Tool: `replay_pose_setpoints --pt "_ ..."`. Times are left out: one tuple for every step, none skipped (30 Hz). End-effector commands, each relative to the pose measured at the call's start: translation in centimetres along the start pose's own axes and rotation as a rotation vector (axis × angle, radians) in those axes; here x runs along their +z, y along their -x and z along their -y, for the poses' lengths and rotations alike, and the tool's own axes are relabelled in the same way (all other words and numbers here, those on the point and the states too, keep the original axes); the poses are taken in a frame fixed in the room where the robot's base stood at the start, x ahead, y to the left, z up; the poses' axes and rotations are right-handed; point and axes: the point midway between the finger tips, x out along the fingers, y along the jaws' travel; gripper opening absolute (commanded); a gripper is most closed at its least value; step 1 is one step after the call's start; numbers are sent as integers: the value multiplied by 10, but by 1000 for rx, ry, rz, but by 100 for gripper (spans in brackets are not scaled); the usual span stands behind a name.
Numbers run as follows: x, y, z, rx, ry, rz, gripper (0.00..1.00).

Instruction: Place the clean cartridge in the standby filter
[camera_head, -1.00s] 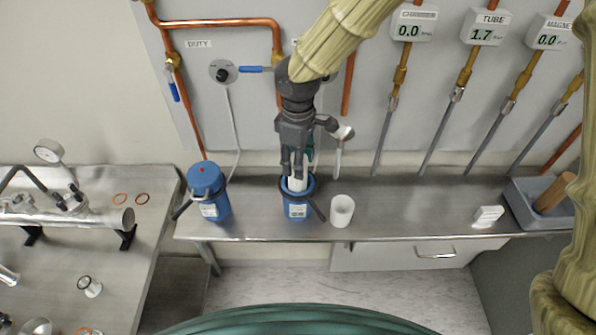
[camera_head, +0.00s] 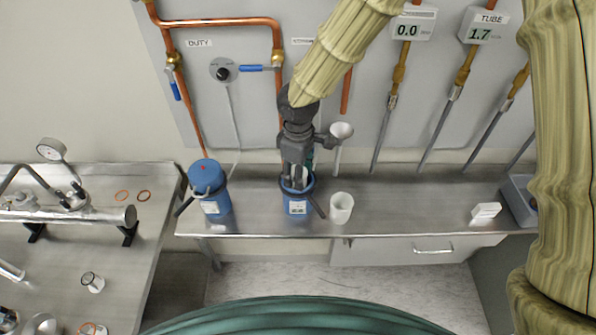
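The standby filter (camera_head: 297,207) is an open blue housing with a white label, standing on the steel bench below the partly hidden standby sign. My gripper (camera_head: 295,181) points down into its mouth, with the fingertips at about rim height. The fingers appear closed around the pale cartridge, which is now mostly hidden by the fingers and the housing wall. How deep the cartridge sits cannot be seen. The duty filter (camera_head: 209,190), a blue housing with its blue lid on, stands to the left, apart from my gripper.
A white cup (camera_head: 341,208) stands close to the right of the standby filter. A small white block (camera_head: 486,211) and a grey bin (camera_head: 519,200) are further right. Copper pipes and a blue-handled valve (camera_head: 258,68) are on the wall behind. The bench between cup and block is clear.

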Motion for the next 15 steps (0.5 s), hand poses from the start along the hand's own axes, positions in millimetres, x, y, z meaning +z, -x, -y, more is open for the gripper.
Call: replay_pose_setpoints --pt "0 -2 0 0 0 1 5" --pt "0 -3 0 0 0 1 5" --pt "0 -4 0 0 0 1 5" --pt "0 -4 0 0 0 1 5" --pt "0 -5 0 0 0 1 5" --pt "0 -6 0 -1 0 1 5" --pt "0 -7 0 -1 0 1 5" --pt "0 -8 1 -1 0 1 5" --pt "0 -10 1 -2 0 1 5" --pt "0 -11 1 -2 0 2 5" --pt "0 -12 1 -2 0 2 5" --pt "1 -13 2 -3 0 2 5" --pt "1 -14 2 -3 0 3 5" --pt "1 -15 2 -4 0 3 5" --pt "1 -15 2 -5 0 3 48"
